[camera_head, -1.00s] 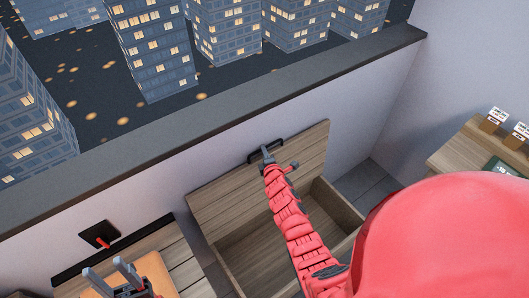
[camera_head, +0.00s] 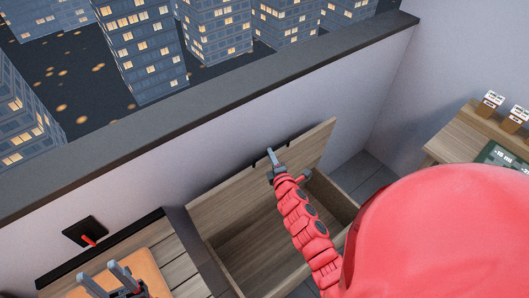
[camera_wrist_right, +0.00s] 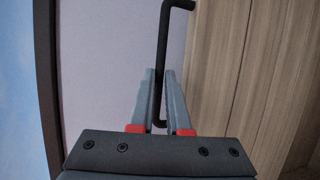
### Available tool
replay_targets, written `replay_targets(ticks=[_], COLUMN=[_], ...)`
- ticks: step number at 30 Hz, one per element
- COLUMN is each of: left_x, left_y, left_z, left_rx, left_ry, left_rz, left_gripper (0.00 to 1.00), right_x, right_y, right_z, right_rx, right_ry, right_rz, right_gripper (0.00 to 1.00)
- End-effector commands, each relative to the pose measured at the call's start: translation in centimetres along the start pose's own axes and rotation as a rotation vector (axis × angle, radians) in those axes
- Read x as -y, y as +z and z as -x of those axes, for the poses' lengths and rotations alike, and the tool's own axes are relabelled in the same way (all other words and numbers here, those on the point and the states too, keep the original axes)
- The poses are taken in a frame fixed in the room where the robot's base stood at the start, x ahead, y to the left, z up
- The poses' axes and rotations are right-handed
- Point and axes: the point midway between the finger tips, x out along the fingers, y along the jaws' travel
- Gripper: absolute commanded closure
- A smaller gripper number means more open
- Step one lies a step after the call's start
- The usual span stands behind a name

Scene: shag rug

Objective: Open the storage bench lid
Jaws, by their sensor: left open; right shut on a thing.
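The storage bench (camera_head: 340,200) is a wooden box against the wall, with its empty inside showing. Its wooden lid (camera_head: 232,198) is raised steeply, its upper edge near the wall. My right gripper (camera_head: 273,158) is at the lid's upper edge, shut on the black handle, which is mostly hidden in the head view. The right wrist view shows the handle (camera_wrist_right: 163,50) passing between the fingers (camera_wrist_right: 159,95), with the lid's wood (camera_wrist_right: 240,60) to the right. My left gripper (camera_head: 117,274) is open and empty at the lower left, away from the bench.
An orange-brown surface (camera_head: 150,268) lies by my left gripper, with grey-brown planks (camera_head: 172,262) beside it. A black wall plate with a red lever (camera_head: 86,231) is at the left. A wooden table (camera_head: 460,143) with small boxes stands at the right. The wall ledge (camera_head: 230,92) runs behind the lid.

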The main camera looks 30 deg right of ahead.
Motion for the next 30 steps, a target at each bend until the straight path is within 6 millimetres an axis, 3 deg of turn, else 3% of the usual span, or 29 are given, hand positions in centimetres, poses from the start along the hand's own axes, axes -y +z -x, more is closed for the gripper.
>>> replay_targets(ticks=[11, 12, 16, 25, 30], left_x=[0.0, 0.0, 0.0, 0.0, 0.0], left_y=[0.0, 0.0, 0.0, 0.0, 0.0], left_z=[0.1, 0.1, 0.1, 0.1, 0.2], left_rx=[0.000, 0.000, 0.000, 0.000, 0.000], left_ry=[0.000, 0.000, 0.000, 0.000, 0.000], left_rz=[0.000, 0.000, 0.000, 0.000, 0.000], left_gripper=[0.50, 0.50, 0.50, 0.50, 0.50], right_x=[0.5, 0.5, 0.4, 0.3, 0.3], right_y=[0.2, 0.1, 0.1, 0.1, 0.1], right_z=[0.4, 0.4, 0.4, 0.5, 1.8], right_rx=[0.002, 0.002, 0.001, -0.001, 0.000], right_ry=[-0.009, -0.009, -0.007, -0.004, -0.005], right_rz=[-0.001, -0.001, -0.001, -0.001, 0.002], right_gripper=[1.00, 0.78, 0.55, 0.55, 0.55])
